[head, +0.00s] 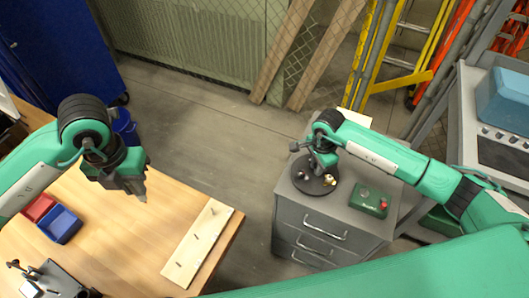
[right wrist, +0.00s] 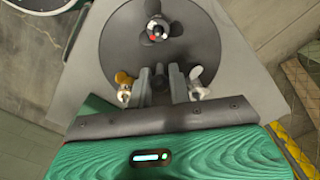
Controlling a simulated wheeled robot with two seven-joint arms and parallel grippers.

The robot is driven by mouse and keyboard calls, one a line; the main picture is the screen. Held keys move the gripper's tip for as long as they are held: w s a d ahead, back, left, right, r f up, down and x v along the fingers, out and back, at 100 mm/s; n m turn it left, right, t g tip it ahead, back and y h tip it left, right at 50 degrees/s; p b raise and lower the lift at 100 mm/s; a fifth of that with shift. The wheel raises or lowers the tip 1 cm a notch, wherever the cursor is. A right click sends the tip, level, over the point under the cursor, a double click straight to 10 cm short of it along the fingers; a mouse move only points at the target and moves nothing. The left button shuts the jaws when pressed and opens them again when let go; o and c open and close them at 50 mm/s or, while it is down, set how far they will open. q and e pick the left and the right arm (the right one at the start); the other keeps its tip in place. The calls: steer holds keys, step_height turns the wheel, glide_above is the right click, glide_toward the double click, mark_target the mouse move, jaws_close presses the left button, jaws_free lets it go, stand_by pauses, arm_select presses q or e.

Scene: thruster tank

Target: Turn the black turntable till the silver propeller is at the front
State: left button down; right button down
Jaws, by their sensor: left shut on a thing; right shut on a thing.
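The black turntable (head: 311,190) is a round disc on top of a grey drawer cabinet. In the right wrist view the disc (right wrist: 122,48) carries a dark grey propeller (right wrist: 157,22) with a red spot, a gold propeller (right wrist: 123,80) and a silver propeller (right wrist: 197,77). The gold one lies left of my fingers and the silver one right of them. My right gripper (head: 322,168) is low over the disc, its fingers (right wrist: 160,78) shut on a slim dark post between those two propellers. My left gripper (head: 140,193) is above the wooden table, shut on a small grey thing, hard to make out.
A green box with a red button (head: 370,201) stands on the cabinet (head: 335,214), right of the turntable. The wooden table (head: 125,250) holds a pale board with pegs (head: 197,243), a blue bin (head: 60,223) and a red bin (head: 38,207). Open floor lies between table and cabinet.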

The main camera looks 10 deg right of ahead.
stand_by(0.3)
steer(key=shift+m, duration=1.8)
steer(key=shift+m, duration=1.7)
arm_select(q)
steer(key=shift+r, duration=0.25)
arm_select(e)
steer(key=shift+m, duration=1.8)
